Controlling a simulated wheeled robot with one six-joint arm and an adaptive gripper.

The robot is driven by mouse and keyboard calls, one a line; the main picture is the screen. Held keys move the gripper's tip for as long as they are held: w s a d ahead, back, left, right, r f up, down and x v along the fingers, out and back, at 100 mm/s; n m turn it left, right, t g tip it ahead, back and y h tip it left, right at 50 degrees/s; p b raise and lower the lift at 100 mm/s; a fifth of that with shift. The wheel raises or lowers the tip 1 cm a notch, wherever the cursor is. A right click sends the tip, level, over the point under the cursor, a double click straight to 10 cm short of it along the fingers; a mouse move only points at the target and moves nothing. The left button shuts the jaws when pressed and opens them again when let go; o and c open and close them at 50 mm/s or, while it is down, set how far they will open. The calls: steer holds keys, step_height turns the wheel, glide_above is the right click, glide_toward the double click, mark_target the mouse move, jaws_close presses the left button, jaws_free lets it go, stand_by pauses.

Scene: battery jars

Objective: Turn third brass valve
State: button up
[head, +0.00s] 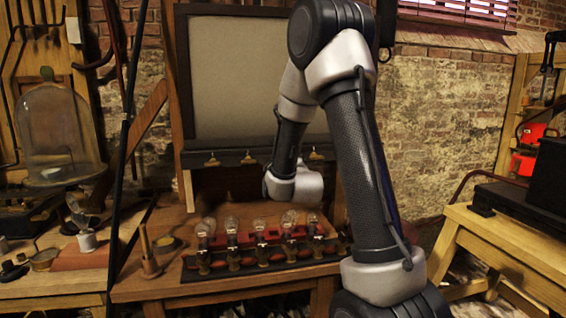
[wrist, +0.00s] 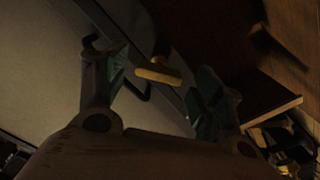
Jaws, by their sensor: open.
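My gripper (wrist: 162,70) is open in the wrist view, one finger on each side. A brass valve handle (wrist: 158,76), a short bar on a dark stem, shows between the fingers with a gap on both sides; I cannot tell its depth. In the head view, brass valves line the dark ledge under the pale panel: one at the left (head: 212,160), a second (head: 248,158) and one farther right (head: 315,155). My arm covers the ledge between the second and the right one, and it hides my gripper's fingers there. I cannot tell which valve the wrist view shows.
A rack (head: 190,272) with several glass bulbs and brass fittings stands on the wooden bench (head: 150,290) below the ledge. A glass bell jar (head: 60,135) stands at the left. A wooden table (head: 510,245) with a black box is at the right.

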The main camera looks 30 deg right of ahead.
steer(key=shift+w+d, duration=0.2)
steer(key=shift+w, duration=0.25)
steer(key=c, duration=1)
steer(key=shift+m, duration=3.4)
steer(key=o, duration=1)
